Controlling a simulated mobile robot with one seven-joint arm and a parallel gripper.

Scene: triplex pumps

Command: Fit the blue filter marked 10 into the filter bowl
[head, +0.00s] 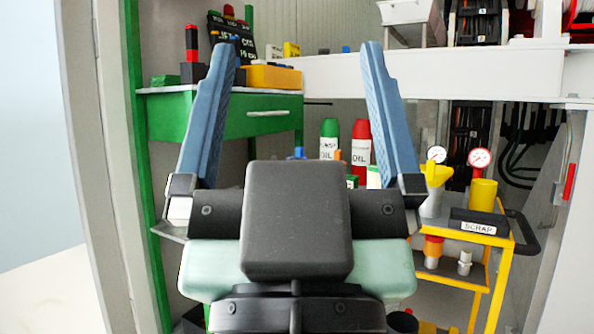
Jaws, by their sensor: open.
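My gripper (298,55) is open in the head view, with its two blue fingers pointing up and wide apart. Nothing is held between them. A small blue thing (298,153) shows behind the gripper's body, mostly hidden. I cannot tell whether it is the filter, and I see no mark 10. Another small blue item (345,49) lies far back near the white beam. I cannot make out the filter bowl for certain.
A green bench (240,119) with bins stands at the left. An LSP oil bottle (329,140) and a red oil bottle (361,150) stand behind my gripper. A yellow cart (486,262) at the right carries a black SCRAP tray (478,222). A white beam (480,75) crosses behind.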

